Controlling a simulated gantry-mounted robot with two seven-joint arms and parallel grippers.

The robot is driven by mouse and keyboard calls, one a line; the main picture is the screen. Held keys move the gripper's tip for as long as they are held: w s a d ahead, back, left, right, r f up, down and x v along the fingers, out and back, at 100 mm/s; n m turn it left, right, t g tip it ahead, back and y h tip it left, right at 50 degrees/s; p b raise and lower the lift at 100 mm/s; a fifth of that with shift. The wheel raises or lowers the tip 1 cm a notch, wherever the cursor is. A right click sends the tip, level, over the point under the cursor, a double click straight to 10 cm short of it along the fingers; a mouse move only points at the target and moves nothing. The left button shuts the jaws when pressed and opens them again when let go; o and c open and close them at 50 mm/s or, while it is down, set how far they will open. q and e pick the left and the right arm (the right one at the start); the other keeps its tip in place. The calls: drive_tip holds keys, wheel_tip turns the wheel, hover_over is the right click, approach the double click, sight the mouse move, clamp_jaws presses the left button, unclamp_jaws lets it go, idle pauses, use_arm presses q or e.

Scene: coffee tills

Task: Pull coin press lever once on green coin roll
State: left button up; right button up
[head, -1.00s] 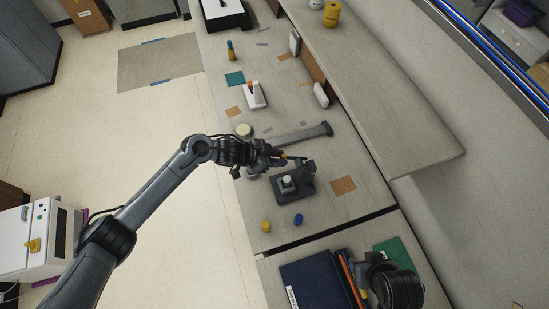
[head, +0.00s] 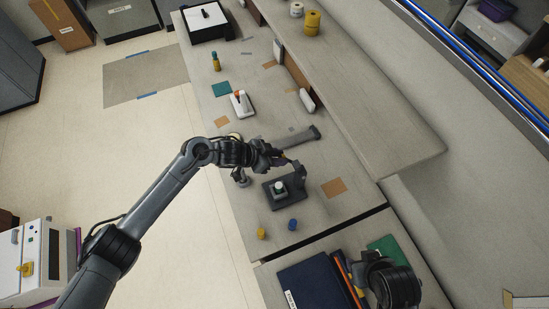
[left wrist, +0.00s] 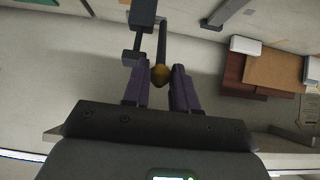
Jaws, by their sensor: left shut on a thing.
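The dark coin press (head: 287,199) stands on the counter, with a pale green coin roll (head: 279,187) upright on its base. My left gripper (head: 283,158) is at the press's lever, above and behind the roll. In the left wrist view, the lever's dark rod ends in a brass-coloured knob (left wrist: 160,74) between the two purple fingers of my left gripper (left wrist: 161,82), which is shut on it. My right arm's dark wrist (head: 395,286) shows at the bottom right; its fingers cannot be made out clearly.
A yellow roll (head: 261,234) and a blue roll (head: 292,224) stand in front of the press. A long grey bar (head: 299,136) lies behind it. A dark blue binder (head: 308,283) lies near my right wrist. A raised shelf (head: 365,115) runs along the right.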

use_arm(q)
drive_tip(key=shift+d+r, duration=0.15)
drive_tip(key=shift+r, duration=0.05)
drive_tip(key=shift+w+d+r, duration=0.3)
drive_tip(key=shift+d, duration=0.25)
drive_tip(key=shift+w+d+r, duration=0.25)
drive_tip(key=shift+d, duration=0.25)
drive_tip(key=o, duration=0.9)
drive_tip(key=shift+f, duration=0.1)
drive_tip(key=shift+a, duration=0.15)
